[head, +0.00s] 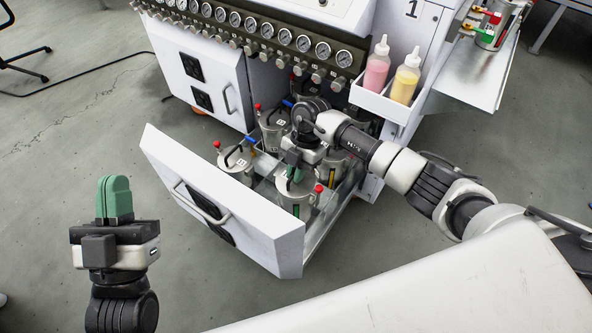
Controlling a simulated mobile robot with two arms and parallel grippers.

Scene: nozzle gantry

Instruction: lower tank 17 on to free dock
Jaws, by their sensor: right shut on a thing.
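Several metal tanks with clamp lids and red knobs stand in the open drawer (240,215) of the white cabinet. My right gripper (293,168) points down over the front tank (297,195) and is shut on its top. The gripper hides part of the lid, and I cannot read which tank is number 17. Another tank (235,160) is to its left and one (272,128) is behind. A further tank (336,165) on the right is partly hidden by my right arm. I cannot tell whether the held tank touches the drawer floor. My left gripper (115,182) is empty, its green fingers together.
A row of gauges (262,30) runs along the cabinet above the drawer. A pink bottle (376,70) and a yellow bottle (405,80) stand in a white side tray (385,104). A metal side shelf (478,75) is at the right. The floor left of the drawer is clear.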

